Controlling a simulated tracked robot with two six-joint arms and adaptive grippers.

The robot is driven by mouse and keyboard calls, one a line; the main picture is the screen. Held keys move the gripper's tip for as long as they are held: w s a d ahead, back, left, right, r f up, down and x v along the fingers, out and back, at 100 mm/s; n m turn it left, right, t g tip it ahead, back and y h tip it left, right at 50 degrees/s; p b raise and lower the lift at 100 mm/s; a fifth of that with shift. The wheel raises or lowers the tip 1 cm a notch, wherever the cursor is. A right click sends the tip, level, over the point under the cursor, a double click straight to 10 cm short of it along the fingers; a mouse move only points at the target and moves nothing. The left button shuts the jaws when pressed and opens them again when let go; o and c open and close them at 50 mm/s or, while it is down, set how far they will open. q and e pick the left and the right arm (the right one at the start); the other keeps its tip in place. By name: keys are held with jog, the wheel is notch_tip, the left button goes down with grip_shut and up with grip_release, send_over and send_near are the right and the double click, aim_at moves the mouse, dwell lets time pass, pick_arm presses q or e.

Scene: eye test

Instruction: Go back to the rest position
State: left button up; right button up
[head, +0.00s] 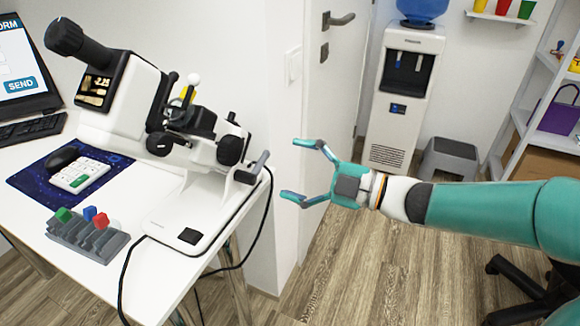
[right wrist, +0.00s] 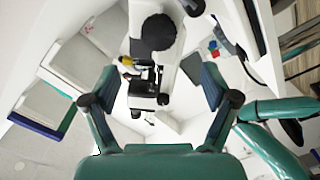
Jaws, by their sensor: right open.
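My right gripper (head: 300,170) is open and empty in the head view, its arm coming in from the right. It is in the air just right of the table's edge, in front of the white wall end and door. Its two fingers also show spread apart in the right wrist view (right wrist: 150,85), with the white lens-measuring instrument (right wrist: 154,35) beyond them. In the head view the instrument (head: 190,190) stands on the white table, left of the gripper and apart from it. My left gripper is not in the head view.
On the table (head: 160,285) are a grey rack (head: 88,243) with coloured pieces, a calculator (head: 80,176), a mouse (head: 62,158) and a laptop (head: 28,60). A black cable hangs off the edge. A water dispenser (head: 404,100) and shelf (head: 520,130) stand behind; floor (head: 370,260) shows below the gripper.

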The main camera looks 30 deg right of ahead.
dwell(0.3)
jog(key=w+a+f+m+g+h, duration=0.15)
jog(key=f+m, duration=0.35)
jog(key=f, duration=0.5)
jog(key=w+a+f+m+g+h, duration=0.15)
jog(key=f+m, duration=0.25)
jog(key=f, duration=0.6)
jog(key=a+f+m+g+h, duration=0.1)
jog(key=f+m+h, duration=0.3)
jog(key=f, duration=0.6)
jog(key=s+a+f+m+g, duration=0.4)
jog(key=s+f+g, duration=0.1)
jog(key=s+f, duration=0.4)
jog(key=s+a+f+m+g, duration=0.3)
jog(key=s+f+g, duration=0.1)
jog(key=s+f, duration=0.55)
notch_tip(320, 180, up, 24)
jog(key=s+p, duration=0.1)
jog(key=p, duration=2.3)
jog(key=shift+s+a+g, duration=0.2)
jog(key=shift+s+g, duration=0.05)
jog(key=shift+g, duration=0.05)
